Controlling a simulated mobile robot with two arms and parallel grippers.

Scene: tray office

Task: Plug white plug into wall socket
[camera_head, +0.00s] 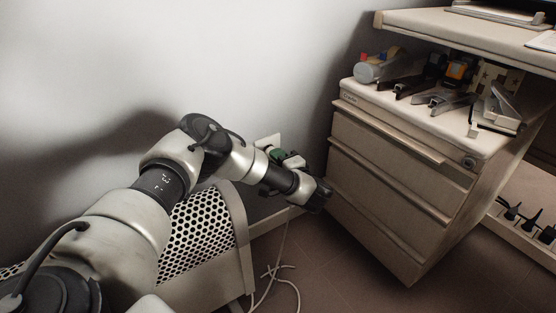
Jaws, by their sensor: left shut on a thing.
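My left arm reaches in from the left toward the wall corner. Its dark left gripper (318,197) is low in front of the wall, beside the drawer cabinet. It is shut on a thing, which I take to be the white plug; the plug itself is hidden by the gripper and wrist. A thin white cable (283,240) hangs below the wrist and runs to loops on the floor. My right gripper is out of view.
A perforated metal panel (200,235) stands under my arm. The drawer cabinet (385,170) is close on the right, with staplers and a tape dispenser (378,66) on top. A desk (470,35) overhangs it. Black plugs (510,211) sit at the far right.

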